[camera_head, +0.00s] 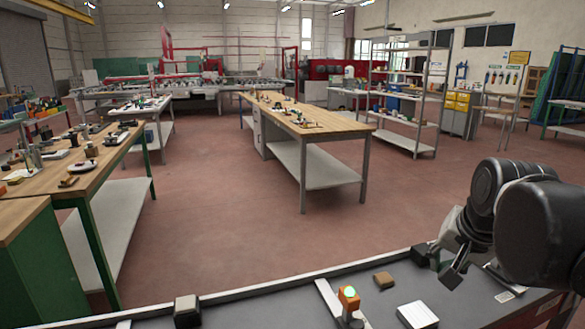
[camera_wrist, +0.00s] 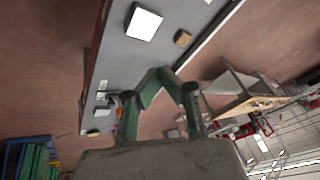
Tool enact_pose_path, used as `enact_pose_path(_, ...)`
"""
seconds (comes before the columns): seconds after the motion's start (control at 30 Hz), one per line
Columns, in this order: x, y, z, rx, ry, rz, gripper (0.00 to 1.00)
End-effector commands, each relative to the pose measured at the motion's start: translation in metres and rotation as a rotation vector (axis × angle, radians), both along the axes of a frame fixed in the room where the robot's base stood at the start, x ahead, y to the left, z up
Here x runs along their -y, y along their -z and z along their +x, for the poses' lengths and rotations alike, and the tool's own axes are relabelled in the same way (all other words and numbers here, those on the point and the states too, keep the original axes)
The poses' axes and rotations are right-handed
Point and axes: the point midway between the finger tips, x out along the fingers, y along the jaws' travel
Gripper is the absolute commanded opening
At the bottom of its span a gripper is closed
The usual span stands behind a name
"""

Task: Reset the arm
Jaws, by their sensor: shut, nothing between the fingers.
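My arm reaches in from the right edge of the head view. My gripper (camera_head: 455,268) hangs at its end over the right part of the grey bench (camera_head: 260,310). In the wrist view my gripper (camera_wrist: 160,80) has its fingers brought together, with nothing held between them. The grey bench top also shows beyond the fingers in the wrist view (camera_wrist: 115,60). How far the fingertips are above the bench is hard to tell.
On the bench are a brown block (camera_head: 384,280), a white box (camera_head: 417,315), an orange device with a green light (camera_head: 348,300) and a dark block (camera_head: 187,310). Wooden workbenches (camera_head: 300,120) and shelving (camera_head: 405,95) stand beyond. Red floor between them is clear.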

Motion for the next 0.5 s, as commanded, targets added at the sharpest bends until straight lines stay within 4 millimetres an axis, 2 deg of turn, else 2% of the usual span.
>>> enact_pose_path(0.03,-0.013,0.007,-0.014,0.008,-0.058,-0.027,0.00)
enact_pose_path(0.2,-0.047,0.031,-0.054,0.042,-0.258,-0.130,0.00)
enact_pose_path(0.33,-0.064,0.050,-0.080,0.066,-0.386,-0.199,0.00)
enact_pose_path(0.5,-0.076,0.066,-0.098,0.088,-0.487,-0.257,0.00)
